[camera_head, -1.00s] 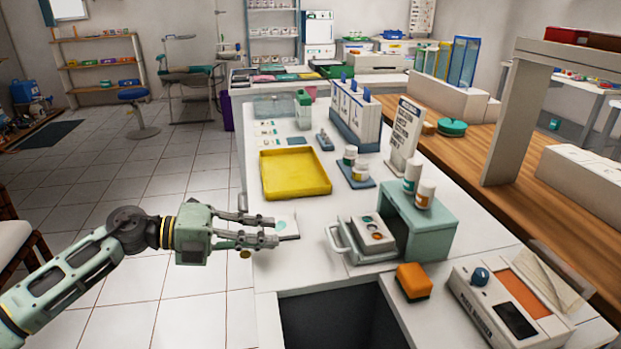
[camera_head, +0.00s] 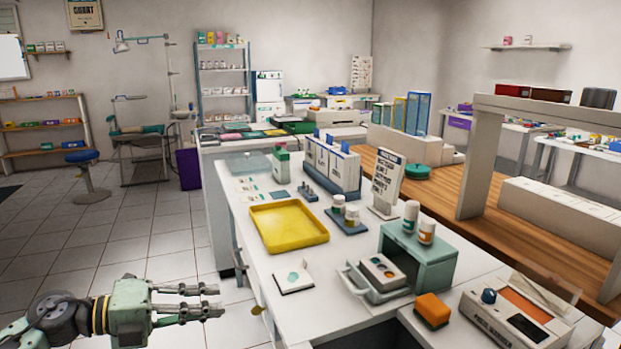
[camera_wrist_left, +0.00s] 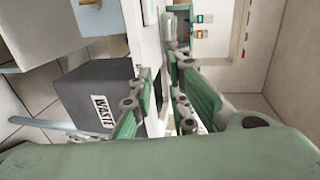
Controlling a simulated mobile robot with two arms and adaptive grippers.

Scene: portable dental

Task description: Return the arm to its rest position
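My left arm comes in at the lower left of the head view. Its gripper (camera_head: 212,301) is off the left side of the white counter (camera_head: 336,307), over the floor. The fingers point right and are apart with nothing between them. In the left wrist view the gripper (camera_wrist_left: 158,100) also shows two green fingers spread with a gap. My right gripper is not in view.
A small white pad (camera_head: 293,279) lies on the counter near the gripper, beside a yellow tray (camera_head: 290,242). A teal box (camera_head: 440,262) stands farther right. A dark bin marked WASTE (camera_wrist_left: 85,92) shows in the wrist view. Open tiled floor lies left.

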